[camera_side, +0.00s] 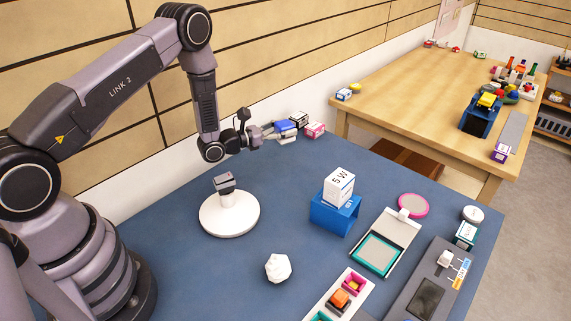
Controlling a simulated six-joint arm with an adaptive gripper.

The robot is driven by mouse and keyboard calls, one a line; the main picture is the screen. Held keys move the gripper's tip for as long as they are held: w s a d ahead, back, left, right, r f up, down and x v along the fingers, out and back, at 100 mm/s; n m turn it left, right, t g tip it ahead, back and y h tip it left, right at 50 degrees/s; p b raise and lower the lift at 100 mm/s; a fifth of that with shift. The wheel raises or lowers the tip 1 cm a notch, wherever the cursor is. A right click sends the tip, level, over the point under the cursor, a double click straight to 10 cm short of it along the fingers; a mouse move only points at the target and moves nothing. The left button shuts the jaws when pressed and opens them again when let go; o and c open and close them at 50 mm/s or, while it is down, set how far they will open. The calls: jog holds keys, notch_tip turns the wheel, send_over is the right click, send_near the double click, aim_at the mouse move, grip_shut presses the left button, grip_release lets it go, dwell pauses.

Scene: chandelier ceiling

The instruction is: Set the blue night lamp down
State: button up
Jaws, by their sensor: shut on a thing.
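My gripper (276,132) is at the far side of the blue table, extended to the right from my wrist. It is shut on a small blue thing, which I take to be the blue night lamp (286,126). The fingers hide part of it, and its shape is too small to make out. The lamp appears close to a black-and-white box and a pink-and-white box behind it. I cannot tell whether it touches them or the table.
The black-and-white box (299,119) and pink box (315,130) are by the far edge. A white round stand (229,215), a white faceted object (278,268) and a blue holder (333,215) stand nearer. Clear blue table (275,180) lies between. A wooden table (400,90) is behind.

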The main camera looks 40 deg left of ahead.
jog(key=s+d+r+m+g+h, duration=0.1)
jog(key=s+d+m+g+h, duration=0.15)
jog(key=d, duration=0.25)
jog(key=s+d+r+m+g+h, duration=0.1)
jog(key=s+d+m+h, duration=0.15)
jog(key=d, duration=0.35)
jog(key=shift+g+h, duration=0.25)
jog(key=shift+h, duration=0.35)
jog(key=w+d+f, duration=0.1)
jog(key=w+f, duration=0.2)
jog(key=w, duration=0.1)
jog(key=w+d+f, duration=0.1)
jog(key=w+f, duration=0.2)
jog(key=w, duration=0.2)
jog(key=w+d+f, duration=0.1)
jog(key=w+f, duration=0.2)
jog(key=w, duration=0.1)
jog(key=shift+w+d+f, duration=0.1)
jog(key=shift+w+d, duration=0.15)
jog(key=shift+d, duration=0.05)
jog(key=shift+w+f, duration=0.15)
jog(key=shift+f, duration=0.8)
jog(key=shift+w+f, duration=0.1)
jog(key=shift+f, duration=0.8)
jog(key=shift+f, duration=0.1)
jog(key=o, duration=1.1)
jog(key=shift+o, duration=0.2)
